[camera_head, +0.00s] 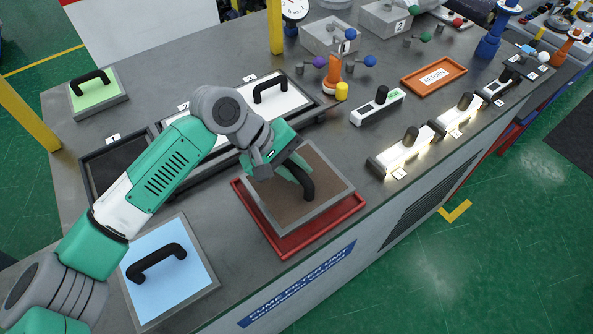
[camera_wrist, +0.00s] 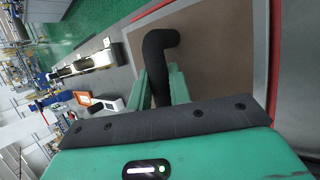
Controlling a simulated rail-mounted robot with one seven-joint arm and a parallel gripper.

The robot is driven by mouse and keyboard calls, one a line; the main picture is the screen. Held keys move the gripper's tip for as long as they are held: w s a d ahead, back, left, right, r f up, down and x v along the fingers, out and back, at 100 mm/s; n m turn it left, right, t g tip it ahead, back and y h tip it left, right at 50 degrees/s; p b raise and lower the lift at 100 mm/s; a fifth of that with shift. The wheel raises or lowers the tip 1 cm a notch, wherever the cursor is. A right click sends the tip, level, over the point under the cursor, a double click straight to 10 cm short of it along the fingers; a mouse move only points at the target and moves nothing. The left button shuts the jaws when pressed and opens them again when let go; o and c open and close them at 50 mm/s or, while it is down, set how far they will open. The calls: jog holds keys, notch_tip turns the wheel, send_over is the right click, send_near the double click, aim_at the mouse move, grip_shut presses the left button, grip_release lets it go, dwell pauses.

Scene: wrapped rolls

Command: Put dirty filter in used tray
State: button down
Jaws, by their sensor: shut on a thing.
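The dirty filter (camera_head: 318,170) is a brown panel with a grey frame and a black arched handle. My gripper (camera_head: 297,172) is shut on its handle, which also shows between the green fingers in the wrist view (camera_wrist: 161,88). The filter sits over the red used tray (camera_head: 243,205), turned a little against it, so that the red rim shows along the left and front sides. The wrist view shows a red edge (camera_wrist: 274,60) beside the filter's frame. I cannot tell whether the filter rests on the tray floor or hangs just above it.
A blue filter (camera_head: 170,270) lies at the front left and a green one (camera_head: 97,92) at the back left. A white filter (camera_head: 272,98) sits in a black-framed slot. The dark slot (camera_head: 115,165) to its left looks empty. An orange return tray (camera_head: 433,76) and lit modules (camera_head: 408,150) stand right.

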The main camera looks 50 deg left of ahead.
aim_at(297, 177)
jog(key=shift+w+a, duration=0.15)
jog(key=shift+w, duration=0.05)
jog(key=shift+f+p, duration=0.65)
jog(key=shift+f, duration=0.95)
jog(key=shift+f+b, duration=0.35)
jog(key=shift+f, duration=0.05)
jog(key=c, duration=1.3)
grip_release()
jog(key=shift+r, duration=0.1)
jog(key=shift+r, duration=0.1)
jog(key=b+v, duration=0.2)
jog(key=v, duration=1)
